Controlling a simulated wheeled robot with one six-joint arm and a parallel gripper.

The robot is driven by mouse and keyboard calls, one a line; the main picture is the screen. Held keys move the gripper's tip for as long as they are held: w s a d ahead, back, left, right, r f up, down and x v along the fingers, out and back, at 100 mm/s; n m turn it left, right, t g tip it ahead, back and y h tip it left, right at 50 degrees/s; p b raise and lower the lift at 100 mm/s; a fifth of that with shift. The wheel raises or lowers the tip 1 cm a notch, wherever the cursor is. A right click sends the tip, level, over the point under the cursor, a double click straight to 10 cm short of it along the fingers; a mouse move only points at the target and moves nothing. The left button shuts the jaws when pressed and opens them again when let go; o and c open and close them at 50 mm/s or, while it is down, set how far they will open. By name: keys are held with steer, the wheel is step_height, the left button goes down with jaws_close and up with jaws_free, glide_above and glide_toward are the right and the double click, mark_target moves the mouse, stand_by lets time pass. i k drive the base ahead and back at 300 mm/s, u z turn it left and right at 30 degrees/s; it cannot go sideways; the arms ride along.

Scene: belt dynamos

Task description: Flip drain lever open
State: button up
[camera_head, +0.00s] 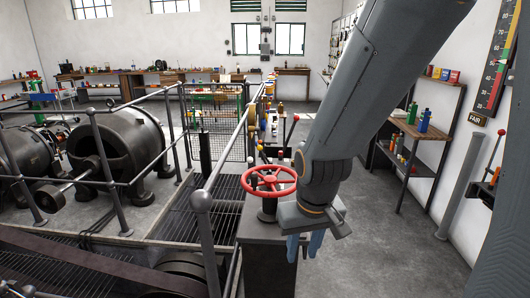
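I cannot tell which lever is the drain lever, as no label on one is legible. A lever with a red ball knob (295,118) stands tilted behind the red handwheel (269,180). Another red-knobbed lever (501,132) leans up from a box at the right wall. Small knobbed levers (258,141) show beyond the handwheel, partly overlapping each other. My gripper (304,247) hangs low, just right of and nearer than the handwheel's pedestal. Its two blue fingers are apart with nothing seen between them. My arm hides part of the area behind it.
The grey pedestal cabinet (266,255) stands left of my gripper. A railing (203,205) and dark grating run to its left, with large dynamos (122,143) beyond. A wooden shelf bench (433,135) stands along the right wall. Grey floor (390,250) is open to the right.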

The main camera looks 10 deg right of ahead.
mark_target(259, 147)
steer(key=z, duration=0.7)
steer(key=i, duration=1.25)
steer(key=u, duration=0.5)
